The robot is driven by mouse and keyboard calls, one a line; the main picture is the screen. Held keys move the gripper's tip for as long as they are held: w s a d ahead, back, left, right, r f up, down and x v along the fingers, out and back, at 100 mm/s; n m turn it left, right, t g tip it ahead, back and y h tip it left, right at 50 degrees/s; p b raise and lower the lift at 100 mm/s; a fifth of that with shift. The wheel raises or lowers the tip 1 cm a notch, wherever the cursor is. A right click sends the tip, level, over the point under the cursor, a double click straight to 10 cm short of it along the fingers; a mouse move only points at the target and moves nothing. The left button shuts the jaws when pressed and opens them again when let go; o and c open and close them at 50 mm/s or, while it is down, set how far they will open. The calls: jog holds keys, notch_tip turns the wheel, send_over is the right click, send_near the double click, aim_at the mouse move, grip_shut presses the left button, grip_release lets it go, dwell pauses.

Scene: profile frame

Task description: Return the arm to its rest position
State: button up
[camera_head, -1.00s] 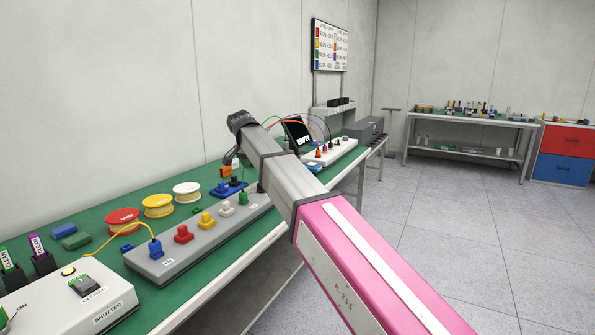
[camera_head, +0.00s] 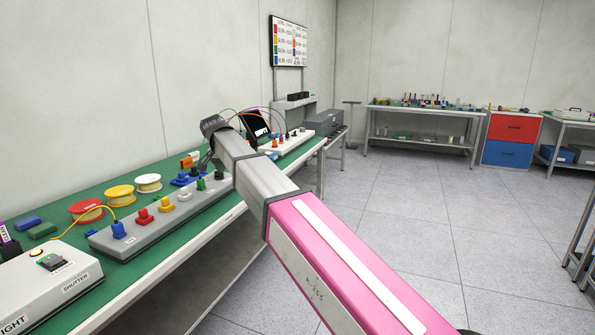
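My arm stretches from the lower right toward the workbench, with a pink link (camera_head: 335,265) nearest and a grey link (camera_head: 255,178) beyond it. Its dark wrist end (camera_head: 212,124) is over the bench's far part. Small dark parts below the wrist seem to belong to my gripper (camera_head: 204,161); the arm hides much of it, and its fingers cannot be made out. An orange-and-white piece (camera_head: 189,160) shows just left of these parts. I cannot tell whether it is held or stands on the bench.
The green-topped bench (camera_head: 62,217) runs along the left wall. It carries a grey strip with coloured plugs (camera_head: 190,208), red, yellow and white reels (camera_head: 148,183), and a shutter box (camera_head: 40,285). Open tiled floor (camera_head: 420,230) lies right; another table (camera_head: 420,108) and a drawer cabinet (camera_head: 511,140) stand behind.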

jog(key=s+d+f+n+g, duration=0.1)
jog(key=s+d+f, duration=0.1)
jog(key=d+f, duration=0.95)
jog(key=s+d+f+n+g, duration=0.1)
jog(key=s+d+f, duration=0.1)
jog(key=d+f, duration=0.9)
jog(key=s+d+f+n+g+y, duration=0.1)
jog(key=s+d+f, duration=0.7)
jog(key=d, duration=0.2)
jog(key=s+d+f+n, duration=0.1)
jog(key=s+d+f, duration=0.6)
jog(key=s+d, duration=0.2)
jog(key=shift+d+f+g+y, duration=0.35)
jog(key=shift+d+g+y, duration=0.05)
jog(key=shift+d, duration=0.7)
